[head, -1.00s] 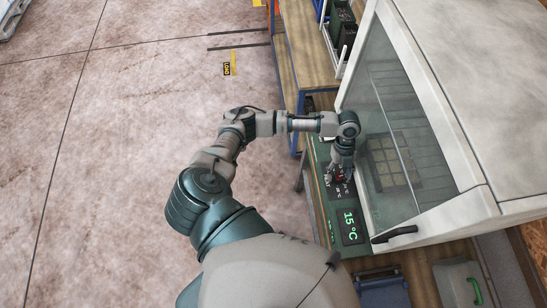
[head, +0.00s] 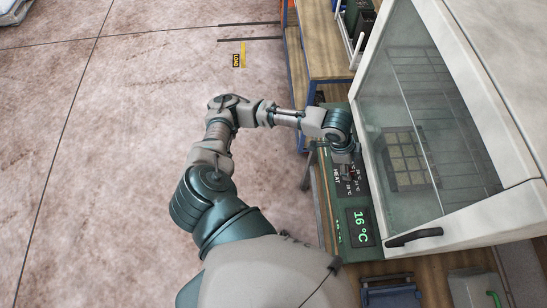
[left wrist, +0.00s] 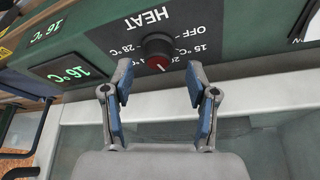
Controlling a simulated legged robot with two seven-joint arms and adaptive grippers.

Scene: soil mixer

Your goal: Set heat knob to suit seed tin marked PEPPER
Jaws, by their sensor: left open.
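The heat knob (left wrist: 158,50) is dark with a red face and a pale pointer line, on a black panel (left wrist: 110,42) marked HEAT, OFF, 15 °C and 28 °C; some marks are hidden. My left gripper (left wrist: 160,82) is open, its blue-padded fingertips on either side just short of the knob, with gaps showing. In the head view my left gripper (head: 349,160) hangs over the panel and mostly hides the knob. A green display (head: 361,227) reads 16 °C; it also shows in the left wrist view (left wrist: 68,73). No tin marked PEPPER is seen. My right gripper is out of view.
A glass-fronted cabinet (head: 450,235) with a black handle (head: 412,237) stands right beside the panel, with a gridded tray (head: 404,158) inside. A wooden bench (head: 322,50) is behind. Blue (head: 390,293) and grey containers stand in front. The floor at left is open.

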